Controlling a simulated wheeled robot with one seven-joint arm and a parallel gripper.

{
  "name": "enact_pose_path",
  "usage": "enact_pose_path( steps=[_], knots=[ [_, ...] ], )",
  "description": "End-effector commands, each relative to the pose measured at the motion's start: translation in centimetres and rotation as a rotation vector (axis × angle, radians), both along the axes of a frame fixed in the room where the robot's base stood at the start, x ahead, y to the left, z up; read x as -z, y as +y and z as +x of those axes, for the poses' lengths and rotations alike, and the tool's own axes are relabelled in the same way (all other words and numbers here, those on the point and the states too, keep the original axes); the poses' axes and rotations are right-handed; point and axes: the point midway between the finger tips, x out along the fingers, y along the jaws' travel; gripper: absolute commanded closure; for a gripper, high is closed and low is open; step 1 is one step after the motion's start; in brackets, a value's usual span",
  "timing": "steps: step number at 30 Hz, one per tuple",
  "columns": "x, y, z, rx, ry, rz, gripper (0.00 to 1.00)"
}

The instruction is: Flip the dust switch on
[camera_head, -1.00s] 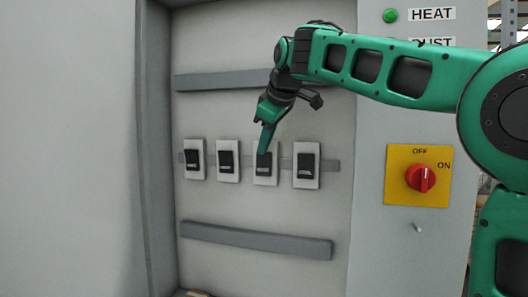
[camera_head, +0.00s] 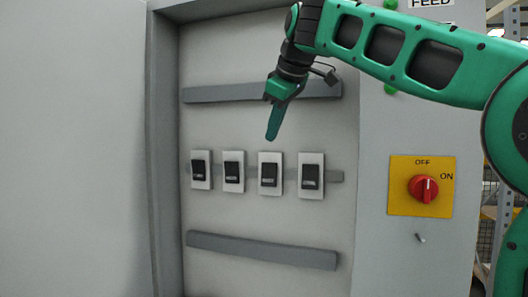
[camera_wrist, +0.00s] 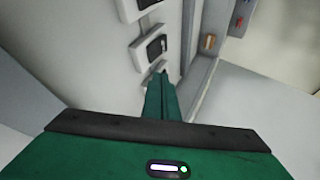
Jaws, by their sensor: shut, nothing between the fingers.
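A row of several black rocker switches on white plates is mounted inside the grey cabinet recess. In the head view they are the leftmost switch (camera_head: 200,169), the second switch (camera_head: 233,171), the third switch (camera_head: 269,174) and the rightmost switch (camera_head: 311,176). Their labels are too small to read, so I cannot tell which is the dust switch. My green gripper (camera_head: 272,136) is shut and empty, pointing down just above the third switch's plate, apart from it. The wrist view shows my fingers (camera_wrist: 161,76) near a partly hidden switch plate, with another switch (camera_wrist: 155,47) beyond.
Grey horizontal rails run above (camera_head: 230,93) and below (camera_head: 260,250) the switches. Right of the recess, a red rotary knob (camera_head: 423,188) sits on a yellow OFF/ON plate (camera_head: 405,208). The recess's left side wall (camera_head: 165,150) stands beside the row.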

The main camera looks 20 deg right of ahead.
Motion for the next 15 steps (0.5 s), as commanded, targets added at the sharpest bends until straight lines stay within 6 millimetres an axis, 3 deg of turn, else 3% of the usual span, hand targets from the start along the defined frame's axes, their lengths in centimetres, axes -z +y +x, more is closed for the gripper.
enact_pose_path(
  steps=[6,15],
  knots=[
    [-1.7,-0.6,-0.7,0.005,0.000,-0.001,1.00],
    [-2.4,-0.6,-1.1,0.002,0.001,0.000,1.00]
  ],
)
